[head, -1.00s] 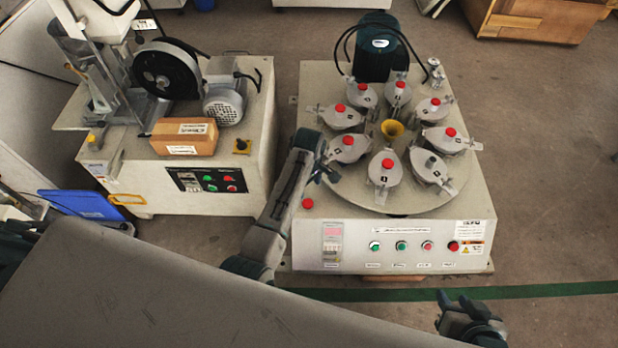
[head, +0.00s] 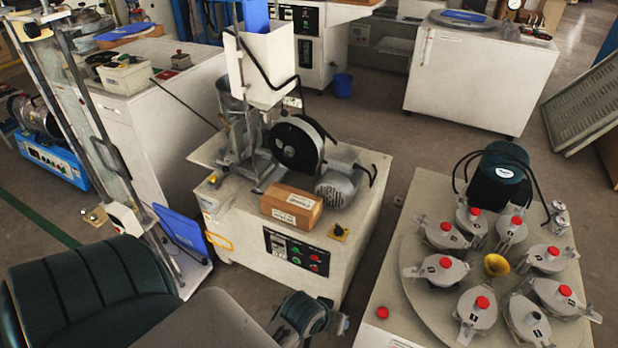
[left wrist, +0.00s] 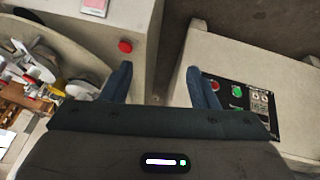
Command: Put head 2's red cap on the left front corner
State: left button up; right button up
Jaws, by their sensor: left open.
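A red cap (head: 382,312) sits on the left front corner of the white tile tester's top (head: 384,278). The cap also shows in the left wrist view (left wrist: 125,46), apart from my fingers. The head numbers are too small to read. My left gripper (left wrist: 160,72) is open and empty, over the gap between the tester and the neighbouring machine. In the head view, my left wrist (head: 305,314) is left of the cap. My right gripper is out of view.
A white machine (head: 330,222) with a wheel, a motor and a brown box (head: 291,206) stands left of the tester. A yellow funnel (head: 497,264) is at the disc's middle. A green motor (head: 499,178) stands behind the disc. A narrow floor gap separates the machines.

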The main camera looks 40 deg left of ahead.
pick_arm(q)
jog(key=s+r+m+t, duration=0.2)
jog(key=s+r+m, duration=0.2)
jog(key=s+r, duration=0.4)
jog(key=shift+r+m+h, duration=0.4)
jog(key=shift+r, duration=0.4)
jog(key=shift+f, duration=0.1)
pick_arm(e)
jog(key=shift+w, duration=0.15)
